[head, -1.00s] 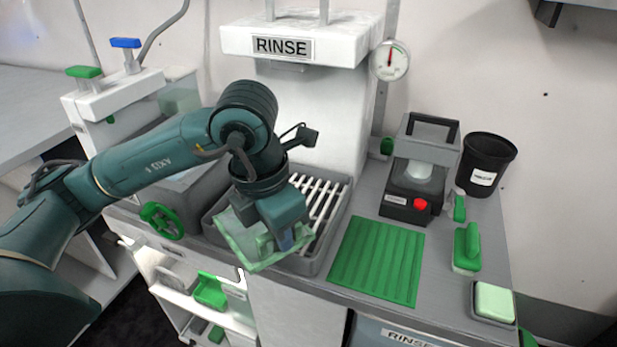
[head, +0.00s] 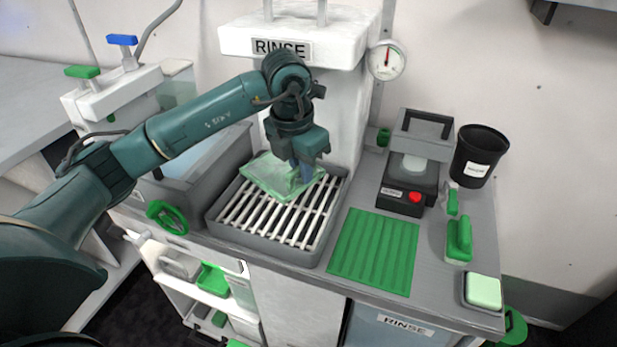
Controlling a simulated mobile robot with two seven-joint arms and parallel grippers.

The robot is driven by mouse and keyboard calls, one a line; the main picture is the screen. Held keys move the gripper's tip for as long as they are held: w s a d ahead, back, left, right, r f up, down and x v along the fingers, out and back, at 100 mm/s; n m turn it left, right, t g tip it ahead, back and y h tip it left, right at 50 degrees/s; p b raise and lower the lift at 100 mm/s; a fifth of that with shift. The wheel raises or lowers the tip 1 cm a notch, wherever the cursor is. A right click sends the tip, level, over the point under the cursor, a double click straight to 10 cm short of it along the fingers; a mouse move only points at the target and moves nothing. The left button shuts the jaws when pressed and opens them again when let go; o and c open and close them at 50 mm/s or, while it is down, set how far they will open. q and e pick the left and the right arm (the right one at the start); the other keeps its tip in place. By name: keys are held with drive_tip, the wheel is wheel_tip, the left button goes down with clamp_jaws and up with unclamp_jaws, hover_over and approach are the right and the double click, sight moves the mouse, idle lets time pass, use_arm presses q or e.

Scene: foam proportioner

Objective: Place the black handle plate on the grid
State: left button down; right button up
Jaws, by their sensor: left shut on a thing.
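My left gripper (head: 302,172) is shut on a translucent pale-green plate (head: 266,176), gripping it near its right part. The gripper hides the plate's handle, so I cannot tell its colour. The plate is roughly level over the back of the grid (head: 268,222), a rack of white bars set in a grey tray (head: 262,250). I cannot tell whether the plate touches the bars. The front bars are bare. My right gripper is not in view.
A white rinse unit (head: 300,38) overhangs behind the grid. A green ribbed mat (head: 374,252) lies to its right. Further right stand a grey-black device with a black handle (head: 425,124), a black bin (head: 480,155) and a green brush (head: 459,240). A green handwheel (head: 167,216) is at left.

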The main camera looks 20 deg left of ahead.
use_arm(q)
drive_tip(key=w, duration=0.3)
drive_tip(key=shift+w+r, duration=0.15)
drive_tip(key=shift+w, duration=0.15)
wheel_tip(320, 180, down, 3)
drive_tip(key=shift+s+a+r+p, duration=0.1)
drive_tip(key=shift+r+p, duration=0.05)
drive_tip(key=shift+p, duration=0.3)
drive_tip(key=shift+f, duration=0.5)
wheel_tip(320, 180, down, 3)
drive_tip(key=shift+p, duration=0.6)
drive_tip(key=shift+w+f, duration=0.2)
drive_tip(key=shift+f, duration=0.15)
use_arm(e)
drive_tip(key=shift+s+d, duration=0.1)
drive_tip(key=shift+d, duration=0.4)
use_arm(q)
drive_tip(key=c, duration=1.9)
unclamp_jaws()
drive_tip(key=shift+f, duration=0.1)
drive_tip(key=shift+c, duration=0.2)
drive_tip(key=o, duration=0.5)
drive_tip(key=shift+c, duration=0.2)
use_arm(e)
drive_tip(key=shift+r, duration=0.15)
